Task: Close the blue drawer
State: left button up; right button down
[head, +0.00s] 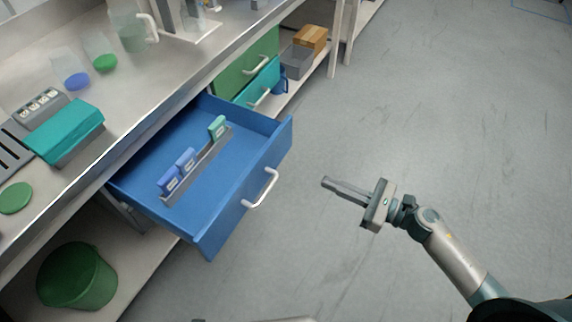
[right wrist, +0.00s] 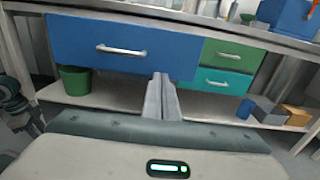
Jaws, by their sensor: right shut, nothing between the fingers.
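The blue drawer (head: 225,190) is pulled far out from under the bench in the head view. Its front panel, with a pale bar handle (head: 262,188), faces right towards my right gripper. Inside it a grey rack (head: 198,166) holds small blue and green items. In the right wrist view the drawer front (right wrist: 75,42) and its handle (right wrist: 121,51) lie ahead, left of the fingertips. My right gripper (head: 325,182) is shut and empty, in the air to the right of the handle and apart from it. It also shows in the right wrist view (right wrist: 161,78). My left gripper is not seen.
A green drawer (head: 245,65) and a teal drawer (head: 257,88) beside it look shut. A green bin (head: 77,277) stands on the lower shelf. A cardboard box (head: 311,38) and grey bin (head: 297,62) sit farther back. The floor (head: 420,120) on the right is clear.

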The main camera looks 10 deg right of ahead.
aim_at(274, 159)
jog(key=shift+w+a, duration=0.1)
